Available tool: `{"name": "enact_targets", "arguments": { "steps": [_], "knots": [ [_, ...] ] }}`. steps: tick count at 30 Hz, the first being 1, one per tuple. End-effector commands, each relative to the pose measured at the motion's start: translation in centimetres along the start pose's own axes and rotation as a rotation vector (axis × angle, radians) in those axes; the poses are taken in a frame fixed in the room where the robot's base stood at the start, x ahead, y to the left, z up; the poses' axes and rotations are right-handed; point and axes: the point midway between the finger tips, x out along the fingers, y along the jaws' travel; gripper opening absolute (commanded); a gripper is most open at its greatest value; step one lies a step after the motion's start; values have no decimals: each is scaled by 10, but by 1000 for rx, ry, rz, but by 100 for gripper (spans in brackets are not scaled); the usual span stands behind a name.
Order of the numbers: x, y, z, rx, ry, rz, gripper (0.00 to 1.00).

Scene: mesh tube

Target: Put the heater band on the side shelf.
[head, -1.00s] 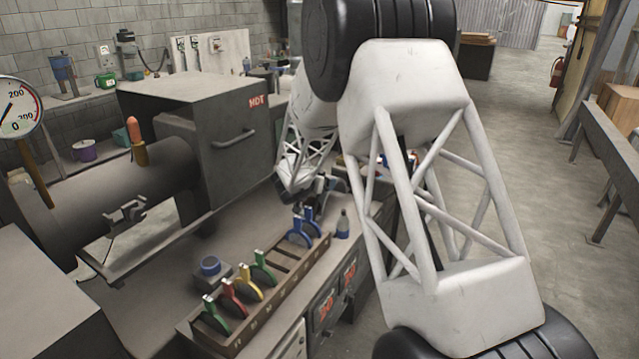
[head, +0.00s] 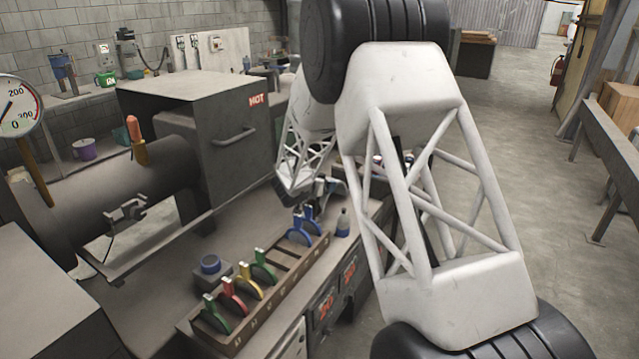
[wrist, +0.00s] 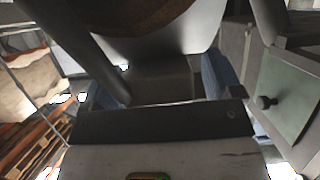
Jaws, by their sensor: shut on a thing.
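My gripper (head: 328,188) is small and partly hidden by my own arm in the head view, beyond the far end of the tool rack. In the wrist view it is shut on a grey metal piece with a curved brown surface (wrist: 140,14), which fills the top middle; this looks like the heater band, seen too close to show its whole shape. I cannot tell which surface is the side shelf.
A dark machine housing marked HOT (head: 190,120) and a barrel (head: 100,195) are at left. The wrist view shows a greenish panel with a knob (wrist: 266,102).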

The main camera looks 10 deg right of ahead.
Motion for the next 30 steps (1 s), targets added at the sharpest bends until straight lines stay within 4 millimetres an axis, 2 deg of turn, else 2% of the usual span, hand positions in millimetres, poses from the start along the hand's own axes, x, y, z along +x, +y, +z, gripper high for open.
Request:
{"name": "enact_targets", "arguments": {
  "steps": [5, 6, 9, 17, 23, 30],
  "knots": [
    [0, 0, -1, 1, 2, -1, 32],
    [0, 0, 1, 0, 0, 0, 88],
    [0, 0, 1, 0, 0, 0, 100],
    [0, 0, 0, 1, 0, 0, 100],
    [-3, 0, -8, 2, 1, 0, 100],
    [-28, -1, -11, 0, 1, -2, 100]
  ]
}}
